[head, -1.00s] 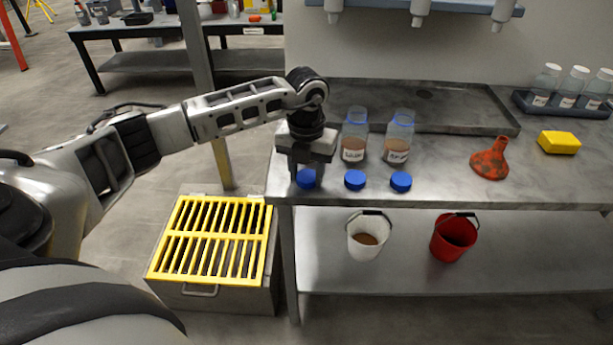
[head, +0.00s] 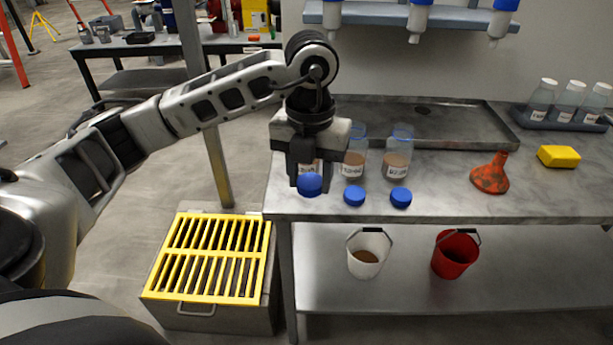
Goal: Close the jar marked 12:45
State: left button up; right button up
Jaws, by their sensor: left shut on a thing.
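My left gripper (head: 310,178) is shut on a blue lid (head: 310,186) and holds it up in front of the bench. Two open clear jars with blue rims and brown contents, the middle jar (head: 354,166) and the right jar (head: 397,160), stand behind the lids. Part of a third jar with a white label (head: 307,168) shows between the gripper's fingers, mostly hidden. The labels are too small to read surely, so I cannot tell which jar is 12:45. Two more blue lids, one in the middle (head: 354,196) and one at right (head: 400,197), lie on the bench. My right gripper is out of view.
A shallow metal tray (head: 455,126) lies behind the jars. An orange funnel (head: 490,174), a yellow sponge (head: 558,156) and a rack (head: 563,119) of white-capped bottles are at right. A shelf (head: 350,14) hangs above. Free bench lies right of the lids.

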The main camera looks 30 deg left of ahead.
aim_at(318, 193)
pick_arm(q)
jog(key=s+d+r, duration=0.1)
jog(key=s+d, duration=0.1)
jog(key=s, duration=0.1)
jog(key=s+d+r, duration=0.1)
jog(key=shift+s+d+r, duration=0.25)
jog(key=shift+d+r, duration=0.1)
jog(key=shift+d, duration=0.05)
jog(key=m, duration=0.3)
jog(key=f+m, duration=0.1)
jog(key=m, duration=0.1)
jog(key=shift+w+d+m, duration=0.15)
jog(key=shift+d+m, duration=0.05)
jog(key=shift+m, duration=0.2)
jog(key=f+m, duration=0.2)
jog(key=m, duration=0.9)
jog(key=w+d+f+m, duration=0.1)
jog(key=m, duration=1)
jog(key=f+m, duration=0.2)
jog(key=m, duration=0.9)
jog(key=shift+w+d+f+m, duration=0.15)
jog(key=shift+d+f+m, duration=0.15)
jog(key=shift+d, duration=0.1)
